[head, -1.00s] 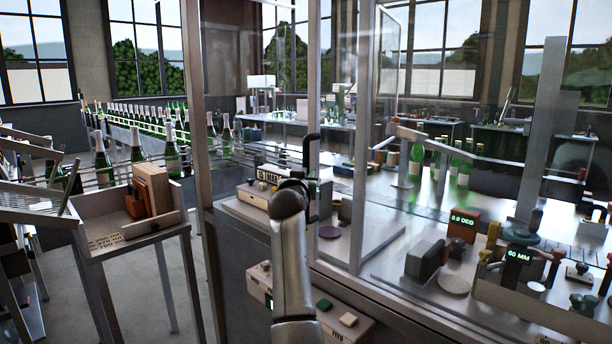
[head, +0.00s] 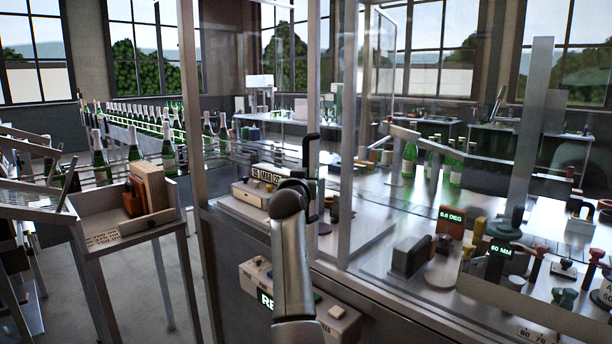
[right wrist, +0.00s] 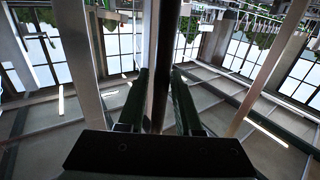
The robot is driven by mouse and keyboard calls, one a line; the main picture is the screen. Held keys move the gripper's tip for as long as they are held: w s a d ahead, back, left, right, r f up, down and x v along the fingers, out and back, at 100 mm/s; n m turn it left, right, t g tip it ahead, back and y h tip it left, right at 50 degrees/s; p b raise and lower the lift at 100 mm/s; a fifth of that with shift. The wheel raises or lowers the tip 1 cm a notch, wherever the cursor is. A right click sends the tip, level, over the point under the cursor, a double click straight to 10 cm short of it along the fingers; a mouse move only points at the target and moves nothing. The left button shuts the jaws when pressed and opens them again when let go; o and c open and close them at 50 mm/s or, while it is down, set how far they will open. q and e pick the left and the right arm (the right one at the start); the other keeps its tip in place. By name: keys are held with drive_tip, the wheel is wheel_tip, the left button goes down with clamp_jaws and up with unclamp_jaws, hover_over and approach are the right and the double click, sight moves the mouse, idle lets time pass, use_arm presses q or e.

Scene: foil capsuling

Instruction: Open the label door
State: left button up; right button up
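The label door is a clear pane with a grey metal upright edge (head: 314,80) in the middle of the head view. Its black upright handle (head: 311,148) is on that edge. My right gripper (head: 306,190) is at the handle, with its fingers mostly hidden behind my own wrist. In the right wrist view the dark handle bar (right wrist: 164,45) runs between the two fingers (right wrist: 160,90), which look closed on it. My left gripper is not in view.
Behind the glass, a bench carries fixtures, displays (head: 451,215) and green bottles (head: 410,160). A control box (head: 285,292) is low in front. A side tray (head: 130,225) stands at left, with bottles on a conveyor behind. A fixed frame post (head: 189,100) is left of the door.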

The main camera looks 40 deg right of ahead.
drive_tip(key=b+v, duration=0.2)
drive_tip(key=v, duration=1)
drive_tip(key=shift+s+a, duration=0.2)
drive_tip(key=shift+s, duration=0.05)
idle(0.4)
